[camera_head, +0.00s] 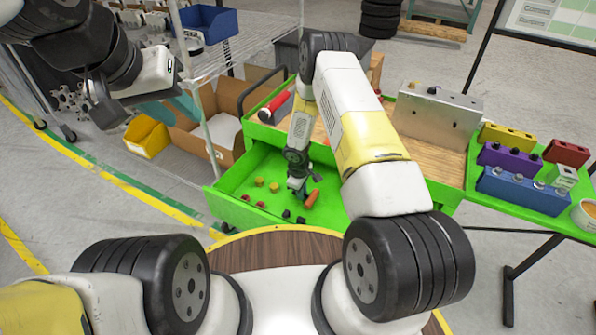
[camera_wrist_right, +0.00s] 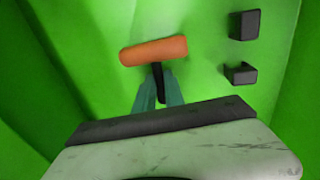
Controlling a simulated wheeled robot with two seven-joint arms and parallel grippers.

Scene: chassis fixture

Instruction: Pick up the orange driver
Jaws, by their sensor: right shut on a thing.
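The orange driver has an orange handle (camera_head: 312,198) low in the green drawer. In the right wrist view the orange handle (camera_wrist_right: 153,51) lies crosswise, with its dark shaft running down between my teal fingertips. My right gripper (camera_head: 298,190) reaches down into the drawer and is shut on the driver's dark shaft; its fingers also show in the right wrist view (camera_wrist_right: 158,98). I cannot tell whether the driver touches the drawer floor. My left gripper (camera_head: 105,105) is at the upper left, away from the drawer; its finger gap is not clear.
The open green drawer (camera_head: 235,215) holds small yellow, red and black pieces. Two black blocks (camera_wrist_right: 243,25) (camera_wrist_right: 241,73) lie right of the handle. A metal fixture (camera_head: 437,117) stands behind right, with coloured blocks (camera_head: 523,190) farther right. Cardboard boxes (camera_head: 228,100) are at left.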

